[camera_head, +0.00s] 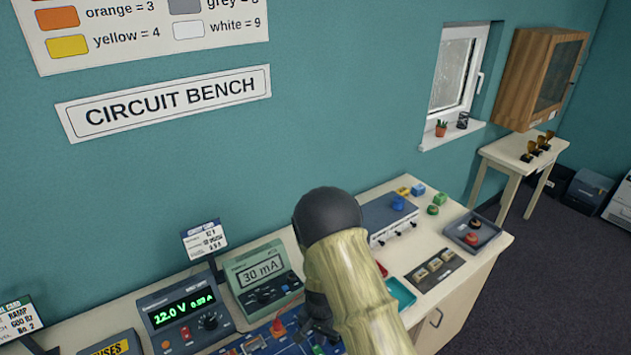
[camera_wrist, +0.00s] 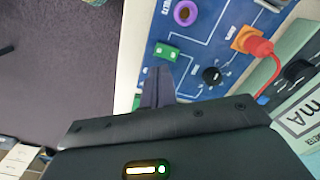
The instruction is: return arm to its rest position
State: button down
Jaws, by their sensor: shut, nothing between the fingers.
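My gripper (camera_wrist: 158,86) shows in the wrist view with its dark fingers together and nothing between them. It points over the edge of a blue circuit board (camera_wrist: 195,68) on the bench. In the head view my arm, pale and wood-patterned with a dark rounded joint, reaches across the lower middle. It hides part of the bench (camera_head: 463,273) and of the board. My fingertips cannot be made out clearly there. In the wrist view a green block (camera_wrist: 167,51), a black knob (camera_wrist: 212,75) and an orange terminal with a red plug (camera_wrist: 258,46) sit on the board.
A power supply (camera_head: 184,312) and a green meter (camera_head: 262,279) stand left of my arm. Open floor (camera_head: 560,270) lies beyond the bench's right end.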

jog(key=s+d+r+n+t+b, duration=0.1)
jog(key=s+d+r+n+b, duration=0.2)
jog(key=d+r, duration=0.5)
jog(key=s+d+r+n+t+b, duration=0.1)
jog(key=s+d+r+n+b, duration=0.1)
jog(key=s+d+r+b, duration=0.3)
jog(key=s+r, duration=0.4)
jog(key=shift+s+d+r+t, duration=0.15)
jog(key=shift+s+d+t, duration=0.1)
jog(key=shift+d+t, duration=0.05)
dwell(0.8)
